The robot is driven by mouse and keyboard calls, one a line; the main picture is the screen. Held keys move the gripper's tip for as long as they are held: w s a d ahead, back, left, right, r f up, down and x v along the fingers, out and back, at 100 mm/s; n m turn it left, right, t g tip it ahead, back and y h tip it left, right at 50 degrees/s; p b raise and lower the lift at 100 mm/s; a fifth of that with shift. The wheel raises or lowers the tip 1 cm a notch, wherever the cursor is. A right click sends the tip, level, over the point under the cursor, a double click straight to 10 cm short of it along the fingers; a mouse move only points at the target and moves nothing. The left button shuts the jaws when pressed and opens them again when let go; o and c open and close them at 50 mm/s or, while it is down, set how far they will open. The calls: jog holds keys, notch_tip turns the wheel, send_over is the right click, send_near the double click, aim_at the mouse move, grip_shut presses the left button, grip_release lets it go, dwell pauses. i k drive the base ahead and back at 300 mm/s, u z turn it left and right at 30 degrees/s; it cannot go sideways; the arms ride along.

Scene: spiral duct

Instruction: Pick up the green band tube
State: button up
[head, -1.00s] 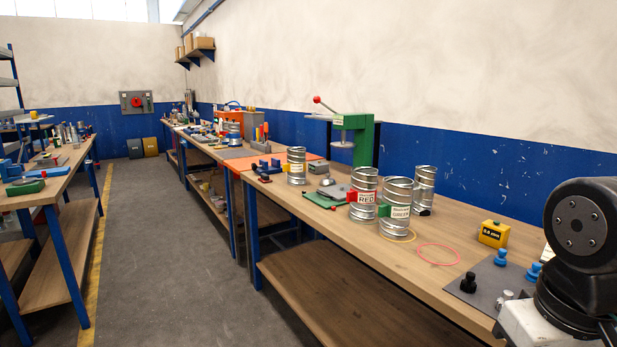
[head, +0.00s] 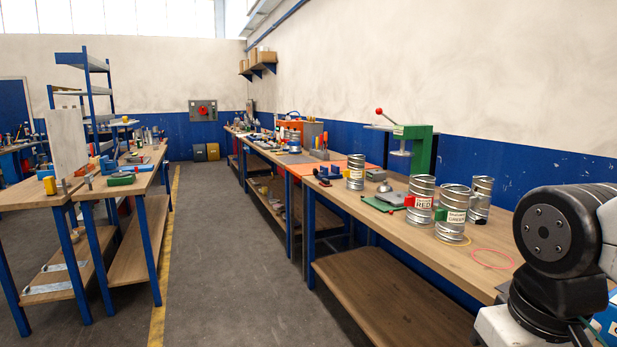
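The green band tube (head: 453,213) is a ribbed silver metal tube with a white label reading GREEN and a green block at its left side. It stands upright near the front edge of the long right workbench. A similar tube with a RED label (head: 421,194) and a red block stands just behind it to the left. My gripper is not in view. Only part of my arm shows at the right edge, to the right of the tubes.
An unlabelled-looking tube (head: 481,199) stands behind right, and a smaller labelled tube (head: 356,172) farther along. A green press (head: 420,150) stands at the back of the bench (head: 390,222). A pink ring (head: 492,259) lies nearer. The grey floor aisle (head: 215,245) is clear.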

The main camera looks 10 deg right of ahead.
aim_at(451, 213)
jog(key=u, duration=0.45)
jog(key=i, duration=1.35)
jog(key=z, duration=0.7)
jog(key=i, duration=0.35)
jog(key=z, duration=1)
jog(key=k, duration=0.5)
jog(key=u, duration=1.55)
jog(key=i, duration=0.65)
jog(key=u, duration=0.05)
